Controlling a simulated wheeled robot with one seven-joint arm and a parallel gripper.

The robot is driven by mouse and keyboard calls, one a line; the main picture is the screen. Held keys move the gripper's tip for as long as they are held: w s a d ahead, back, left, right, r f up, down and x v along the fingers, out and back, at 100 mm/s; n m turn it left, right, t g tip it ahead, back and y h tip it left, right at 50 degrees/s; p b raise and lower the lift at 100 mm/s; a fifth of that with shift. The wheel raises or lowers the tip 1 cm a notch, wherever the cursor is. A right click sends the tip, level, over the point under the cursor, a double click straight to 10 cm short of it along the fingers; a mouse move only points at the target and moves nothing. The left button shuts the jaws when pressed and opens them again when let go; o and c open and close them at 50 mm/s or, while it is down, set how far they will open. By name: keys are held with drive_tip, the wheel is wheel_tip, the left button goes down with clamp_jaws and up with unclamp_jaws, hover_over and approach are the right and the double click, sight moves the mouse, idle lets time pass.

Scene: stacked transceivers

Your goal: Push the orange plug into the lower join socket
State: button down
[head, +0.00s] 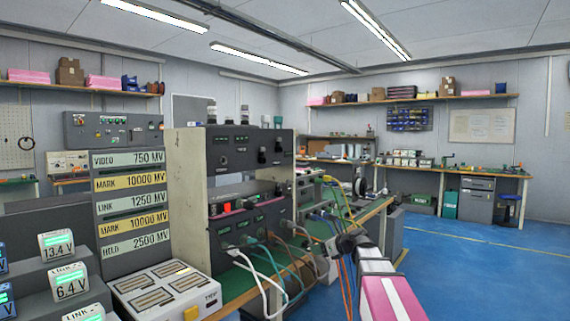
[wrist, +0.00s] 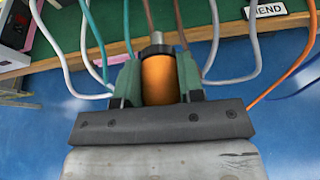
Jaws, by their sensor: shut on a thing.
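In the wrist view my gripper (wrist: 159,72) is shut on the orange plug (wrist: 160,80), which has a dark collar and a metal tip pointing away from me. Green finger pads press on both its sides. In the head view my gripper (head: 350,241) is at the end of my arm, right of the bench; the plug cannot be made out there. A stack of dark transceivers, upper (head: 236,149) and lower (head: 245,228), stands left of my gripper. Cables come out of the lower unit's front. I cannot pick out the lower join socket, as its label is not legible.
Grey, teal, brown and orange cables hang around my gripper in the wrist view. The green bench top (wrist: 150,27) lies just beyond the plug, with a white label (wrist: 266,10) ending in "END". Open blue floor (head: 470,270) lies to the right.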

drive_tip(key=w+a+r, duration=0.2)
drive_tip(key=a+r, duration=0.2)
drive_tip(key=r, duration=0.6)
drive_tip(key=w+a+r+n, duration=0.1)
drive_tip(key=w+a+r, duration=0.2)
drive_tip(key=r, duration=0.8)
drive_tip(key=w+a+r+n+t+h, duration=0.1)
drive_tip(key=w+a+r, duration=0.2)
drive_tip(key=a+r, duration=0.3)
wheel_tip(320, 180, up, 5)
drive_tip(key=shift+r, duration=0.1)
drive_tip(key=shift+w+a, duration=0.1)
drive_tip(key=shift+w+a, duration=0.75)
drive_tip(key=shift+a, duration=0.2)
drive_tip(key=shift+w+a, duration=0.7)
drive_tip(key=shift+a, duration=0.2)
drive_tip(key=shift+w+a, duration=1)
drive_tip(key=shift+a, duration=0.3)
drive_tip(key=c, duration=0.7)
unclamp_jaws()
drive_tip(key=shift+o, duration=0.2)
drive_tip(key=shift+s+d, duration=0.1)
